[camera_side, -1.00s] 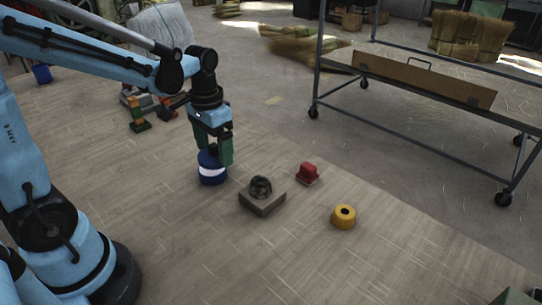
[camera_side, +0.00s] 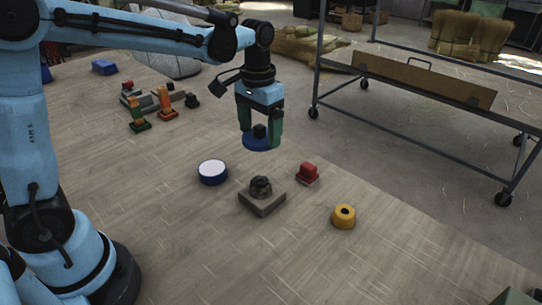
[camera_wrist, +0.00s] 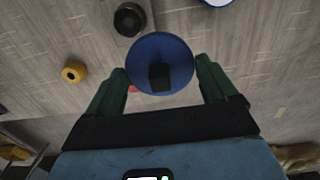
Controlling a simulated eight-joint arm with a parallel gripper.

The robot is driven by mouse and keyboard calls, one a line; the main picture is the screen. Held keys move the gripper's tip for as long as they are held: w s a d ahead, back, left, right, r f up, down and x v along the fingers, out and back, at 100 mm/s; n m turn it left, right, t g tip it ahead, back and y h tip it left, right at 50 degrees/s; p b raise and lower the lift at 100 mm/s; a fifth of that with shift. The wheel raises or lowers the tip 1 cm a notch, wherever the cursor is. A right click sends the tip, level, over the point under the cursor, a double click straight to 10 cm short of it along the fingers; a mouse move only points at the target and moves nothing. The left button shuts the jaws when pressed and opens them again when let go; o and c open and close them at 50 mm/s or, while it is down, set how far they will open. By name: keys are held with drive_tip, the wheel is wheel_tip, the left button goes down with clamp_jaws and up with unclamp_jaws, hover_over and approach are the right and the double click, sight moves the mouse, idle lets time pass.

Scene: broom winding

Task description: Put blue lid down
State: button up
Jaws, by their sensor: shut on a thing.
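The blue lid (camera_side: 257,144) is a round disc with a dark square knob. In the wrist view the lid (camera_wrist: 160,60) shows between the green fingers of my gripper (camera_wrist: 160,82). The open blue container (camera_side: 212,171) with a white inside stands on the floor, left of and below the lid. At the top edge of the wrist view a part of its rim (camera_wrist: 218,2) shows.
A grey block with a dark round piece (camera_side: 262,196), a red block (camera_side: 307,173) and a yellow ring (camera_side: 344,216) stand nearby. Coloured blocks (camera_side: 150,110) lie at the back left. A metal cart (camera_side: 420,80) stands at the right.

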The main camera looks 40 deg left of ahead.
drive_tip(key=w+a+f, duration=0.2)
drive_tip(key=a, duration=0.1)
drive_tip(key=w+a+f, duration=0.3)
drive_tip(key=a, duration=0.1)
drive_tip(key=w+a+f, duration=0.3)
drive_tip(key=a, duration=0.1)
drive_tip(key=shift+a+f, duration=0.2)
drive_tip(key=shift+a, duration=0.05)
drive_tip(key=shift+f, duration=2.05)
drive_tip(key=shift+f, duration=0.1)
drive_tip(key=o, duration=0.8)
drive_tip(key=s+d+r+t, duration=0.1)
drive_tip(key=s+d+r, duration=0.1)
drive_tip(key=r, duration=0.6)
drive_tip(key=s+d+r+t, duration=0.1)
drive_tip(key=s+r, duration=0.1)
drive_tip(key=r, duration=0.6)
drive_tip(key=s+d+f+t, duration=0.1)
drive_tip(key=s+d, duration=0.3)
drive_tip(key=s, duration=0.4)
drive_tip(key=s+d+f+t, duration=0.1)
drive_tip(key=s+d+t, duration=0.3)
drive_tip(key=s, duration=0.4)
drive_tip(key=shift+f, duration=0.4)
